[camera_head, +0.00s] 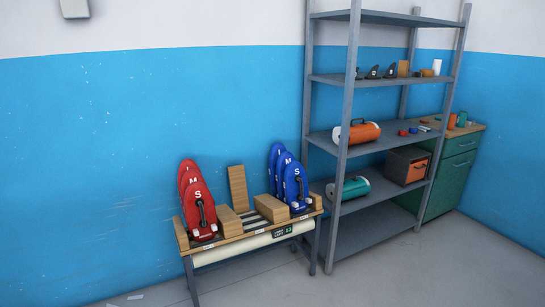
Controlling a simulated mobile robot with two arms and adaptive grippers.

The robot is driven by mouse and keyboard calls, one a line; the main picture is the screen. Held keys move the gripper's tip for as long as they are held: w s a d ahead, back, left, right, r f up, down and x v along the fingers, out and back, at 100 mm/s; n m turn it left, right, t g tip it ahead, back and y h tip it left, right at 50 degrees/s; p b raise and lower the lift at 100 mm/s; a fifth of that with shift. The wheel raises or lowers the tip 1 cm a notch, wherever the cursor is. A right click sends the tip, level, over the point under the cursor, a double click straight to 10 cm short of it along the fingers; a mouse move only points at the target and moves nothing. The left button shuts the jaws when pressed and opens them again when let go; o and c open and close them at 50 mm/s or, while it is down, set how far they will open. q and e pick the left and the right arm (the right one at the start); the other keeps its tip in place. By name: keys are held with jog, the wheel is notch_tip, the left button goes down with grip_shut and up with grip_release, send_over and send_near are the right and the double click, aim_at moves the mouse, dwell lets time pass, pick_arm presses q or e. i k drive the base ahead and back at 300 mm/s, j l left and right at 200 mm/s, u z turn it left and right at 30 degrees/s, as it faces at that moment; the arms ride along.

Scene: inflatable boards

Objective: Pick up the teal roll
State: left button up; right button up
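The teal roll (348,188) lies on a lower shelf of the grey metal shelving unit (379,211). It is a cylinder lying on its side, with a light end and a dark handle or strap at its left end. Neither of my grippers shows in the head view.
A low bench (250,241) with red boards (196,200), blue boards (290,178) and wooden blocks (270,208) stands left of the shelving. A grey and orange box (407,166) sits right of the teal roll. A green cabinet (452,180) stands at right. Floor in front is clear.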

aim_at(355, 186)
jog(key=i+z, duration=0.35)
jog(key=i, duration=0.3)
jog(key=i+j+z, duration=0.1)
jog(key=i+z, duration=0.3)
jog(key=i, duration=0.25)
jog(key=i+l, duration=0.1)
jog(key=i, duration=0.3)
jog(key=i+l+u, duration=0.15)
jog(key=i, duration=0.2)
jog(key=i+l, duration=0.1)
jog(key=i, duration=0.25)
